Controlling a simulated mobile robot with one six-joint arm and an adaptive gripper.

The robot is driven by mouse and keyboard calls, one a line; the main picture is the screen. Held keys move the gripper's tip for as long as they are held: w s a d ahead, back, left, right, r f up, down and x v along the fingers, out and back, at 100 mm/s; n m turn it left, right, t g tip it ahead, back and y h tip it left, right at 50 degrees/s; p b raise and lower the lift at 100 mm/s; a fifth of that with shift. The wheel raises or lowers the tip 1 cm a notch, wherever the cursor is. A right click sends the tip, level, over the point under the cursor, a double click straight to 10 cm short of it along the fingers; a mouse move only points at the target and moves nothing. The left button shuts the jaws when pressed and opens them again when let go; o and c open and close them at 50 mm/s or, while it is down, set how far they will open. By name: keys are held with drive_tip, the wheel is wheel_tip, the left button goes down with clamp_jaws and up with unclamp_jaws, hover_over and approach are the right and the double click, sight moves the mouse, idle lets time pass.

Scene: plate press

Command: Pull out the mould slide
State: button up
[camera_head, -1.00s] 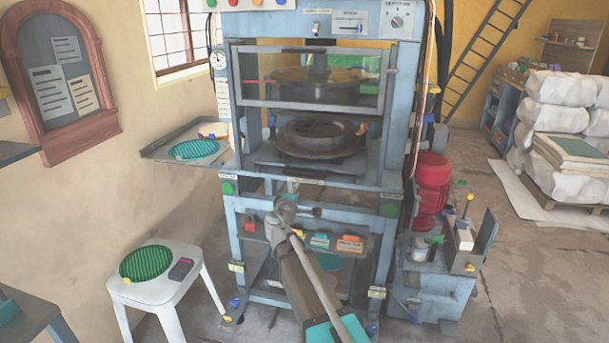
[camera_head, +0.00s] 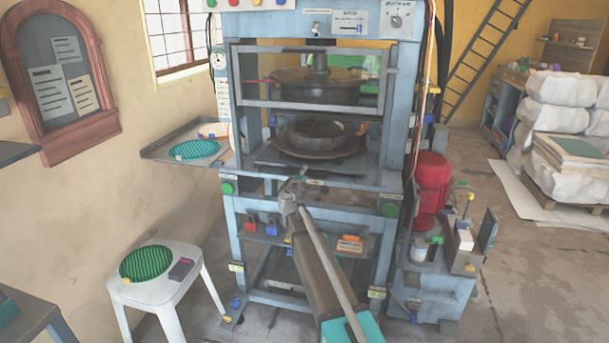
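The mould slide (camera_head: 266,158) is a dark plate inside the blue press, with a round ringed lower mould (camera_head: 320,152) on it. The slide sits between the press posts, below the round upper mould (camera_head: 318,88). My arm reaches up from the bottom of the picture. My gripper (camera_head: 297,182) is at its far end, in front of the press at the height of the bar below the slide. The gripper is small and partly hidden by my wrist. I cannot tell whether its fingers are open or touch anything.
A framed clear guard (camera_head: 236,76) stands before the upper mould. A side tray (camera_head: 160,150) with a green disc juts out left. A white stool (camera_head: 150,292) with a green disc stands lower left. A red motor (camera_head: 432,185) stands right. Open floor lies at right.

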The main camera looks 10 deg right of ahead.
drive_tip(key=shift+w, duration=0.15)
clamp_jaws()
idle(0.4)
